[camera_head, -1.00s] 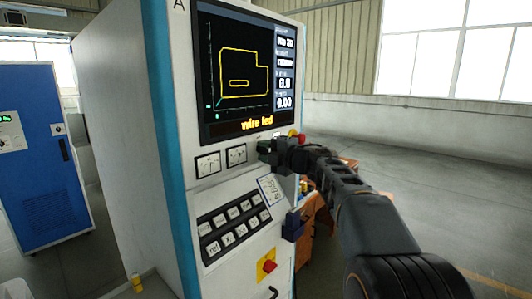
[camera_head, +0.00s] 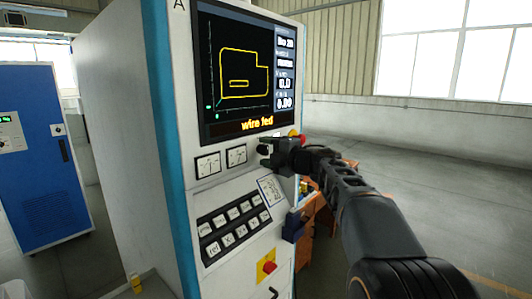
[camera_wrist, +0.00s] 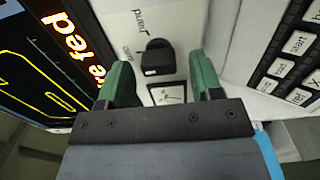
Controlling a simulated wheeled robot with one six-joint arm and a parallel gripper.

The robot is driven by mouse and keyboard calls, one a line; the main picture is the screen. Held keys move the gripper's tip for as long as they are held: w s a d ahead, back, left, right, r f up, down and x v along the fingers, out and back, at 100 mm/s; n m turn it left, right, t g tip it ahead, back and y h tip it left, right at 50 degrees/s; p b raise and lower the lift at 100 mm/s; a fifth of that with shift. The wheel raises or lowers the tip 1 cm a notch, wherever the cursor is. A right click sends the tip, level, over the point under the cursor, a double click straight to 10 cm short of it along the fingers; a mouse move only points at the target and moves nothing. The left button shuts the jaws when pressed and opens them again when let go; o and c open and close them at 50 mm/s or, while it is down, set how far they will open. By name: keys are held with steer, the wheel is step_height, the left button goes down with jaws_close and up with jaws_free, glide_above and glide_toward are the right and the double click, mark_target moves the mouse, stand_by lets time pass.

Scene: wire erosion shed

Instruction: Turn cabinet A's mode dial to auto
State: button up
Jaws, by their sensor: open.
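Cabinet A (camera_head: 120,120) stands in front of me, marked A at the top, with a screen (camera_head: 236,70) showing a yellow outline and "wire fed". The black mode dial (camera_wrist: 158,58) shows in the wrist view on the pale panel. I cannot tell how deep the fingers reach. In the head view my gripper (camera_head: 264,152) is at the panel below the screen and hides the dial.
Two square gauges (camera_head: 222,160) sit left of my gripper. A black keypad (camera_head: 234,227) and a red knob on a yellow plate (camera_head: 268,267) lie below. A blue cabinet (camera_head: 40,150) stands at the left. The floor at the right is mostly clear.

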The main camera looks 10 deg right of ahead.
steer(key=b+v, duration=0.2)
steer(key=v, duration=1.1)
steer(key=shift+b, duration=0.4)
steer(key=w+d+f+m+t+h, duration=0.1)
steer(key=d+f+m+t+h, duration=0.1)
steer(key=d+m+h, duration=0.45)
steer(key=w+d+f+m+t+h, duration=0.1)
steer(key=w+d+m+t+h, duration=0.1)
steer(key=d+m+h, duration=0.4)
steer(key=s+f+m+g+h, duration=0.4)
steer(key=f+m+g+h, duration=0.1)
steer(key=f+m, duration=0.4)
steer(key=s+a+f+m+g+y, duration=0.1)
steer(key=s+a+f+m+g, duration=0.15)
steer(key=s+f, duration=0.35)
steer(key=s+a+f+m+g+y, duration=0.2)
steer(key=s+a+f+g, duration=0.2)
steer(key=f, duration=0.4)
steer(key=s+a+f+g+y, duration=0.1)
steer(key=s+a+f+y, duration=0.1)
steer(key=s+a, duration=0.2)
steer(key=s+a+f+g+y, duration=0.2)
steer(key=s+a, duration=0.3)
steer(key=a, duration=0.4)
steer(key=shift+f+n, duration=0.3)
steer(key=shift+f, duration=0.55)
